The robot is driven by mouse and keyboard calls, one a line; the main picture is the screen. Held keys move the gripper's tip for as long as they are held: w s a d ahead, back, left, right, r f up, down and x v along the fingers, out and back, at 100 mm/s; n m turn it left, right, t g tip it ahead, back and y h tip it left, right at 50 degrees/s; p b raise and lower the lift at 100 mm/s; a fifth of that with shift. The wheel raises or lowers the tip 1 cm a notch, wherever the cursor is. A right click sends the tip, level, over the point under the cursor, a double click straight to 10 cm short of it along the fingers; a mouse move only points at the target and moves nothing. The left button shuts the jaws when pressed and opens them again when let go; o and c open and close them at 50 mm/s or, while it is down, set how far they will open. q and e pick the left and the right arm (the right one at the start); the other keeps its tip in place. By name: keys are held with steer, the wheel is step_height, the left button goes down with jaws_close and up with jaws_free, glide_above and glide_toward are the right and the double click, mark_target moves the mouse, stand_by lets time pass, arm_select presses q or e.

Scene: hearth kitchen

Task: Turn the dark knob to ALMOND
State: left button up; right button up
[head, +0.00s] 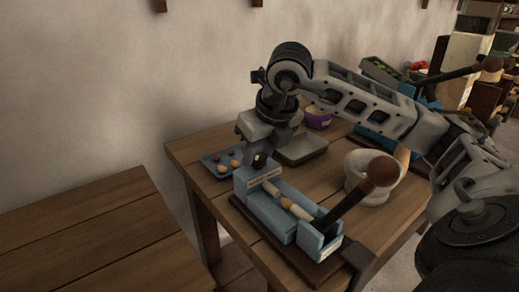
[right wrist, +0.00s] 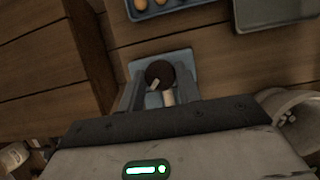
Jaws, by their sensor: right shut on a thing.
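The dark knob (head: 259,160) sits on the end block of a blue nutcracker-like device (head: 270,212) on the wooden table. My right gripper (head: 262,152) reaches down over it from above. In the right wrist view the round dark knob (right wrist: 159,72) lies between the two fingers of the gripper (right wrist: 160,88), which is shut on it. A pale pointer mark on the knob slants toward the lower left of that view. A small pale label plate is on the block, but its lettering is too small to read. My left gripper is not in view.
The device's lever with a brown ball (head: 383,171) sticks up to the right, near a pale mortar (head: 362,178). A blue tray (head: 212,168) with several nuts, a grey tray (head: 302,152) and a purple bowl (head: 318,121) stand behind. A second blue device (head: 375,130) is farther back.

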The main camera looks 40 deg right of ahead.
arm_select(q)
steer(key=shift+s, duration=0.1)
arm_select(e)
steer(key=o, duration=1)
steer(key=shift+r, duration=0.1)
arm_select(q)
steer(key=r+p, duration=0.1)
steer(key=p, duration=0.2)
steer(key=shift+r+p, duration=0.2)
steer(key=shift+p, duration=0.2)
arm_select(e)
steer(key=v, duration=1.5)
steer(key=shift+s+r, duration=0.25)
steer(key=shift+r, duration=0.1)
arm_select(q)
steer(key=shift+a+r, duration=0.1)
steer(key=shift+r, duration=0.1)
